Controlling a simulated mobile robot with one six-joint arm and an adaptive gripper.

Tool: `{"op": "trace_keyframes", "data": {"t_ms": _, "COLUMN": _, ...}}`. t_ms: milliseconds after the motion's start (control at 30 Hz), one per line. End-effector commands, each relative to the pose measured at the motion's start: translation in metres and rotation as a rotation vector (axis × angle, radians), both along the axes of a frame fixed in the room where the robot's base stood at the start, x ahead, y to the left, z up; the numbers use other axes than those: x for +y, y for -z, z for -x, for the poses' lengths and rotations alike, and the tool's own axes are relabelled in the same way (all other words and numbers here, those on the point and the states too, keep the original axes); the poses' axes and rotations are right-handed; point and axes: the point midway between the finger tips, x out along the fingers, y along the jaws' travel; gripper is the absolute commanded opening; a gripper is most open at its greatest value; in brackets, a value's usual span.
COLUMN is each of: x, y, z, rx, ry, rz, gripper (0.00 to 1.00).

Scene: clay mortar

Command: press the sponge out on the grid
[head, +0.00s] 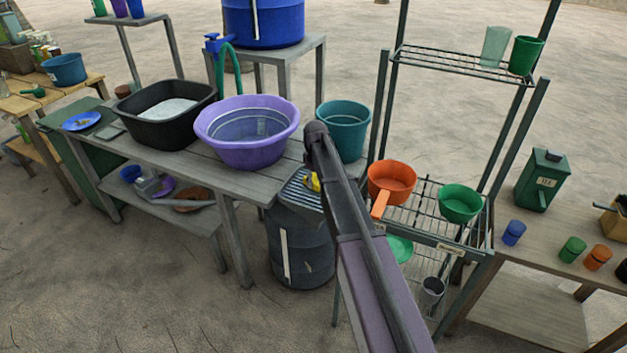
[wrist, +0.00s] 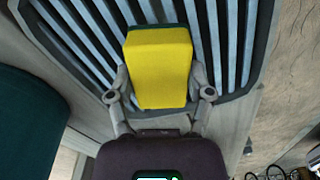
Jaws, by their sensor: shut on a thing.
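A yellow sponge with a dark green layer (wrist: 160,66) is between the fingers of my gripper (wrist: 160,82) in the wrist view. The gripper is shut on it. The sponge is over the slatted grid (wrist: 226,45); I cannot tell whether it touches the slats. In the head view a small yellow part of the sponge (head: 312,182) shows beside my arm, and the grid (head: 297,186) lies at the right end of the grey bench. My arm hides the gripper and most of the sponge there.
A purple basin (head: 247,154) with water stands left of the grid, and a black tub (head: 170,132) is farther left. A teal bucket (head: 344,141) stands close behind the grid. To the right, a wire rack (head: 440,182) carries an orange pot (head: 391,172) and a green bowl (head: 460,202).

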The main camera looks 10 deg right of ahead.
Motion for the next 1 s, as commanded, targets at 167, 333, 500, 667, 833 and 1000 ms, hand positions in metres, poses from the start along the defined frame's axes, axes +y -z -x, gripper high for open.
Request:
{"op": "trace_keyframes", "data": {"t_ms": 167, "x": -0.0003, "y": 0.0002, "z": 0.0000, "rx": 0.000, "ry": 0.000, "rz": 0.000, "gripper": 0.17}}
{"op": "trace_keyframes", "data": {"t_ms": 333, "x": -0.0004, "y": 0.0013, "z": 0.0000, "rx": 0.000, "ry": 0.000, "rz": 0.000, "gripper": 0.17}}
{"op": "trace_keyframes", "data": {"t_ms": 500, "x": -0.0005, "y": 0.0028, "z": 0.0000, "rx": 0.000, "ry": 0.001, "rz": 0.000, "gripper": 0.17}}
{"op": "trace_keyframes", "data": {"t_ms": 667, "x": -0.0006, "y": 0.0042, "z": 0.0000, "rx": 0.000, "ry": 0.001, "rz": 0.000, "gripper": 0.17}}
{"op": "trace_keyframes", "data": {"t_ms": 833, "x": -0.0007, "y": 0.0056, "z": 0.0000, "rx": 0.000, "ry": 0.001, "rz": 0.000, "gripper": 0.17}}
{"op": "trace_keyframes", "data": {"t_ms": 1000, "x": -0.0007, "y": 0.0070, "z": 0.0000, "rx": 0.000, "ry": 0.001, "rz": 0.000, "gripper": 0.17}}
